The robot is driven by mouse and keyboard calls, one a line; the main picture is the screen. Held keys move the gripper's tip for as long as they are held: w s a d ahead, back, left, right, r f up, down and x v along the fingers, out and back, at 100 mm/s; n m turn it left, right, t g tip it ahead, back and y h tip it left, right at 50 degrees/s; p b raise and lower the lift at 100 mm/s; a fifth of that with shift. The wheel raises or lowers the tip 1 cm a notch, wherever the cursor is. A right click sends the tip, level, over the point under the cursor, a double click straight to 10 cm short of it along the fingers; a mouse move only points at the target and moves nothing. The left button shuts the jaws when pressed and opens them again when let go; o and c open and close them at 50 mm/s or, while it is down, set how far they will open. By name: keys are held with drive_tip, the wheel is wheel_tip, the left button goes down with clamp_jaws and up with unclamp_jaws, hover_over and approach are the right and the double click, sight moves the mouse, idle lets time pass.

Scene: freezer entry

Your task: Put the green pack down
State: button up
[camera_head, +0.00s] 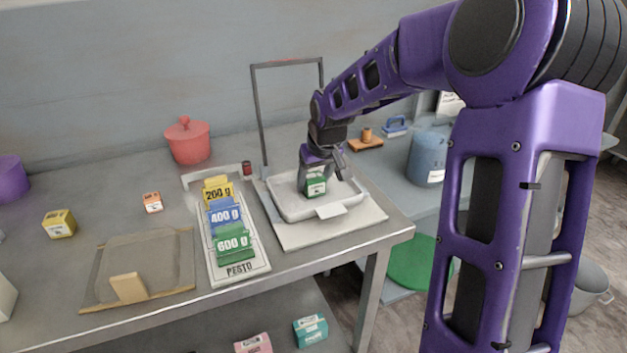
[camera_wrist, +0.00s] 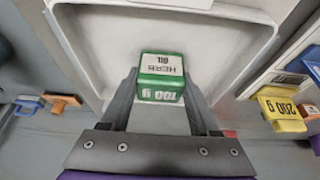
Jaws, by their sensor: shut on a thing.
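The green pack (camera_head: 315,187) is a small box with a white top. In the wrist view the pack (camera_wrist: 161,78) reads "HERB OIL" on top and "700 g" or "100 g" on its side; I cannot tell which. My gripper (camera_head: 318,172) is shut on it, one finger on each side, and in the wrist view the gripper (camera_wrist: 161,98) points over the tray. The white tray (camera_head: 293,212) lies under and around the pack, on a pale board. I cannot tell whether the pack touches the tray floor.
A rack labelled "PESTO" (camera_head: 240,269) with 200 g, 400 g and 600 g cards stands left of the tray. A dark upright frame (camera_head: 257,105) rises behind it. A red pot (camera_head: 188,140), yellow box (camera_head: 59,223) and orange box (camera_head: 152,202) stand further left. A blue canister (camera_head: 428,158) stands right.

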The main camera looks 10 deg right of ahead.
drive_tip(key=o, duration=1.4)
drive_tip(key=shift+f, duration=0.1)
drive_tip(key=shift+o, duration=0.2)
drive_tip(key=shift+r, duration=0.3)
drive_tip(key=p+v, duration=0.3)
drive_tip(key=v, duration=0.8)
drive_tip(key=shift+s+r, duration=0.15)
drive_tip(key=shift+r, duration=0.25)
drive_tip(key=shift+d, duration=0.1)
